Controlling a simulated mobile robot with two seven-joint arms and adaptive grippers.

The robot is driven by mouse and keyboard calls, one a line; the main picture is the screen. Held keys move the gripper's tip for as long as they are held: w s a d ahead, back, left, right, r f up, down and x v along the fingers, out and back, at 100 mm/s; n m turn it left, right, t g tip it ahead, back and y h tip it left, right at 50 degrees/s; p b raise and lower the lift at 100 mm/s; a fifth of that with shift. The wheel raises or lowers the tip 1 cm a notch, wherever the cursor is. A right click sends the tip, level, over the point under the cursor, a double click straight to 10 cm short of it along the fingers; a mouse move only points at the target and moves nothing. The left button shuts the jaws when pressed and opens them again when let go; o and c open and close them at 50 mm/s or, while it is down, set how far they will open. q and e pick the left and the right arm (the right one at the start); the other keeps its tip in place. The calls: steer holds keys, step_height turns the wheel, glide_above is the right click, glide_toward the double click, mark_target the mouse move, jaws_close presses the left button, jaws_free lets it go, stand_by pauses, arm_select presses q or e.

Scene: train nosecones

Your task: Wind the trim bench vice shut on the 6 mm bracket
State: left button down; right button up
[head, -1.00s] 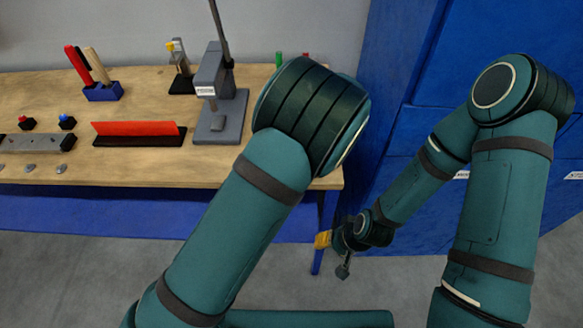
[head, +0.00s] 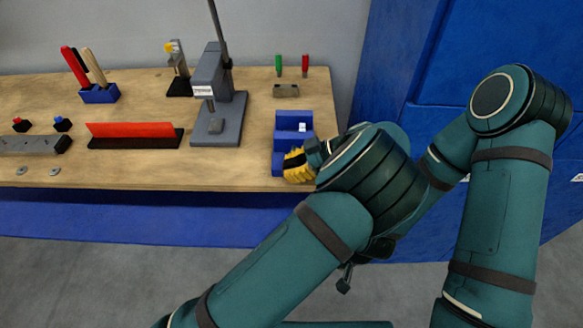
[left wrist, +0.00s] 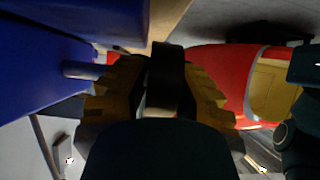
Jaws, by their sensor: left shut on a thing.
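The blue bench vice (head: 280,142) stands near the right end of the wooden bench. A small pale piece (head: 303,127), perhaps the bracket, shows between its jaws; whether the jaws touch it is too small to tell. My left gripper (head: 298,166) has its yellow fingers at the vice's front right. In the left wrist view my left gripper (left wrist: 160,85) is shut on a dark and grey piece, seemingly the vice handle (left wrist: 168,62). My right gripper's fingers are hidden behind my left arm.
A grey press (head: 215,110) stands left of the vice. A small grey block (head: 286,90) and green and red upright handles are behind the vice. A red strip on a black base (head: 135,137) lies farther left. Blue cabinets (head: 440,60) stand at the right.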

mark_target(302, 164)
arm_select(q)
steer(key=shift+f, duration=0.1)
steer(key=c, duration=0.8)
jaws_free()
steer(key=shift+a, duration=0.1)
steer(key=shift+v, duration=3.85)
